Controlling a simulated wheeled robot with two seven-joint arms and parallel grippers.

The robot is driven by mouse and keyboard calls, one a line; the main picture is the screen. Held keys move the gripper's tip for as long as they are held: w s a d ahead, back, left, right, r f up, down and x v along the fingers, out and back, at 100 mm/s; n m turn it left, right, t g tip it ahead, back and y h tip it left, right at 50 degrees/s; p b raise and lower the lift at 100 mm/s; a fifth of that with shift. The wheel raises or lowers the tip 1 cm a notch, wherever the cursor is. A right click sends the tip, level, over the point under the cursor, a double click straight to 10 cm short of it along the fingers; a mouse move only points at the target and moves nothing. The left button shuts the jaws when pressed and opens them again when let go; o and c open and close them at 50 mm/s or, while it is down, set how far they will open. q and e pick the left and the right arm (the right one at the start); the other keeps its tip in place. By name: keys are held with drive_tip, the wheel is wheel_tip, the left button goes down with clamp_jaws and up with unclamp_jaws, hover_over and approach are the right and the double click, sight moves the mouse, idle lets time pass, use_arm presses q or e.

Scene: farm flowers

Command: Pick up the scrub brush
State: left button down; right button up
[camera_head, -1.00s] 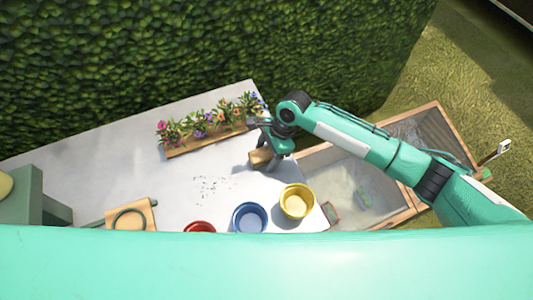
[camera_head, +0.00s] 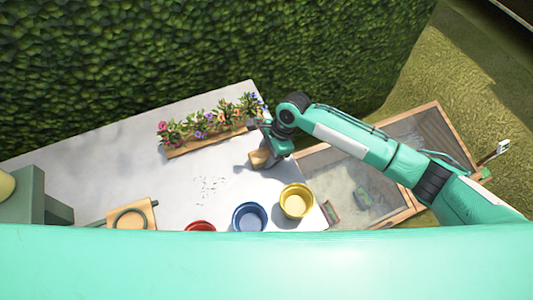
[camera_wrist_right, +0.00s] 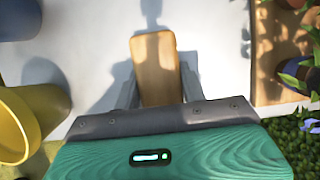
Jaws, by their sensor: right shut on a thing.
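The scrub brush (camera_head: 259,159) shows as a tan wooden block at the right part of the white table, behind the yellow pot. My right gripper (camera_head: 266,154) is shut on it, with its arm coming in from the right. In the right wrist view the brush's wooden back (camera_wrist_right: 156,66) sits between the two grey fingers of the right gripper (camera_wrist_right: 158,88). Its bristles are hidden. I cannot tell whether it touches the table or is just above it. My left gripper is not in view.
A yellow pot (camera_head: 296,202), a blue pot (camera_head: 249,217) and a red pot (camera_head: 200,226) line the near edge. A wooden planter (camera_head: 207,145) of flowers stands at the back. Wooden-framed boxes (camera_head: 420,119) lie to the right. Dark specks (camera_head: 210,188) mark the table.

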sight(267, 152)
drive_tip(key=shift+b, duration=0.35)
wheel_tip(267, 152, up, 20)
drive_tip(key=b, duration=0.1)
drive_tip(key=shift+r, duration=0.15)
